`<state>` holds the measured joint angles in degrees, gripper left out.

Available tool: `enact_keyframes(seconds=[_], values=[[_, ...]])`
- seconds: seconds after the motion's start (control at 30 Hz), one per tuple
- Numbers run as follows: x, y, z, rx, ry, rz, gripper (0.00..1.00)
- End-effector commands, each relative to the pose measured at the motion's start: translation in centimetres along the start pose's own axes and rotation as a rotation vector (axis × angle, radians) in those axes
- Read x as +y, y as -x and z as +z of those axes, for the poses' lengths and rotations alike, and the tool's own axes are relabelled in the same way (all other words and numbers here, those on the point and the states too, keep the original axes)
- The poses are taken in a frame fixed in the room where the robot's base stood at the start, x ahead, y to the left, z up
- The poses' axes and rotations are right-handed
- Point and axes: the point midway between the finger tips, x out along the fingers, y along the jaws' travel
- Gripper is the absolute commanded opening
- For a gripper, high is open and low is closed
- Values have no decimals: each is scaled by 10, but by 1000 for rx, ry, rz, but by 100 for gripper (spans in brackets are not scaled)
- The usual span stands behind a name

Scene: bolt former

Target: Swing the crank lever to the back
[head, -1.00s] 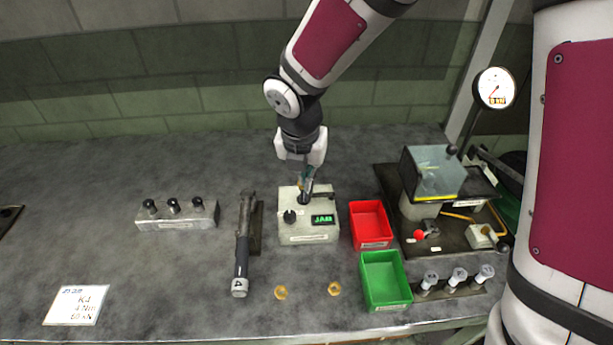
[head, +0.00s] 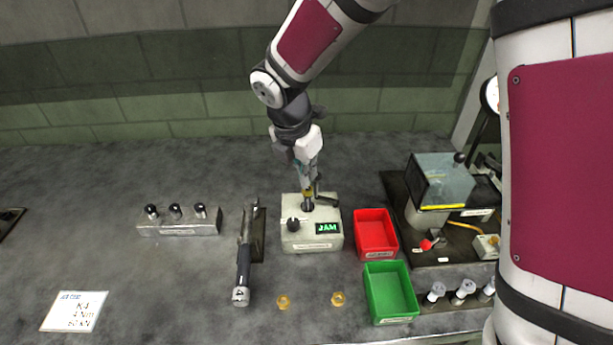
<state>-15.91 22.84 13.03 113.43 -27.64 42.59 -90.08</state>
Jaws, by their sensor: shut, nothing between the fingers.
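A pale grey box (head: 312,237) with a green "JAM" display (head: 328,228) and a black knob (head: 293,225) stands mid-bench. A short dark lever (head: 327,199), perhaps the crank lever, lies along its top and points right. My gripper (head: 308,195) points down at the top of the box, shut and empty, just left of this lever. Its fingertips partly hide the lever's inner end, and I cannot tell whether they touch it. A small red-ended lever (head: 427,244) sits on the press at the right.
A red bin (head: 375,213) and a green bin (head: 388,264) stand right of the box. A torque wrench (head: 243,265) lies left of it. A clear-guarded press (head: 445,178) stands at the right. The bench behind the box is clear.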

Motion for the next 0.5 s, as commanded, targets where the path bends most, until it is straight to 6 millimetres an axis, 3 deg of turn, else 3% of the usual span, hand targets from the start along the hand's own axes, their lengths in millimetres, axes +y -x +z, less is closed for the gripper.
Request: enact_keyframes(seconds=[0.5], values=[[12, -5, 14, 1, -254, -64, 0]])
